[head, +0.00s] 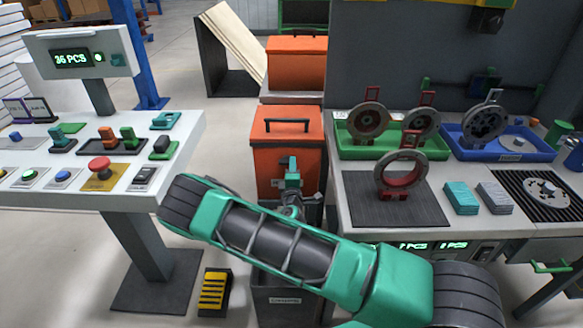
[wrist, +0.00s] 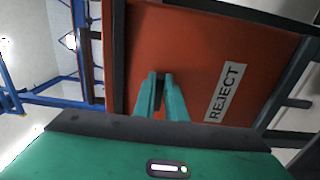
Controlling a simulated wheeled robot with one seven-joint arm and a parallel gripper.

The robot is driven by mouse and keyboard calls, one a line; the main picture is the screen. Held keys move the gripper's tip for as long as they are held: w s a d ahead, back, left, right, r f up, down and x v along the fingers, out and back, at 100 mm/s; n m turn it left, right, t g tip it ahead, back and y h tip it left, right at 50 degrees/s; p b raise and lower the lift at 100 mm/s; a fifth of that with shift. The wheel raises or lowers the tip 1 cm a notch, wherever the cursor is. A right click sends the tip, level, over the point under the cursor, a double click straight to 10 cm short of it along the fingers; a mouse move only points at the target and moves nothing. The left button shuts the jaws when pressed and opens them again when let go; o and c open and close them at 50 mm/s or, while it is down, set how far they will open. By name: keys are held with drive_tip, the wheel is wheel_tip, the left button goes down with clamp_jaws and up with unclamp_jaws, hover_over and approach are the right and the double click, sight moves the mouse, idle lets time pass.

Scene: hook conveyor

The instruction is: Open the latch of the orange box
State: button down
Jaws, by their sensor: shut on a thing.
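The orange box (head: 268,160) stands in the middle of the head view, with a black handle on its closed lid. In the wrist view its orange face (wrist: 205,55) fills the middle and carries a white REJECT label (wrist: 225,92). My gripper (wrist: 160,77) is at this face, with its two teal fingers shut on a small dark latch (wrist: 158,93). The fingers hide part of the latch. In the head view my gripper is in front of the box, and my arm crosses below it.
A second orange box (head: 297,65) stands behind the first. A dark bin (head: 275,300) stands below my arm. A control desk (head: 130,185) is on the left, and a workbench (head: 350,190) with green and blue trays is close on the right.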

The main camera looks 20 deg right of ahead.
drive_tip(key=shift+f, duration=0.2)
drive_tip(key=c, duration=1.8)
unclamp_jaws()
drive_tip(key=shift+r, duration=0.1)
drive_tip(key=v, duration=1)
drive_tip(key=shift+s+a, duration=0.15)
drive_tip(key=shift+s, duration=0.2)
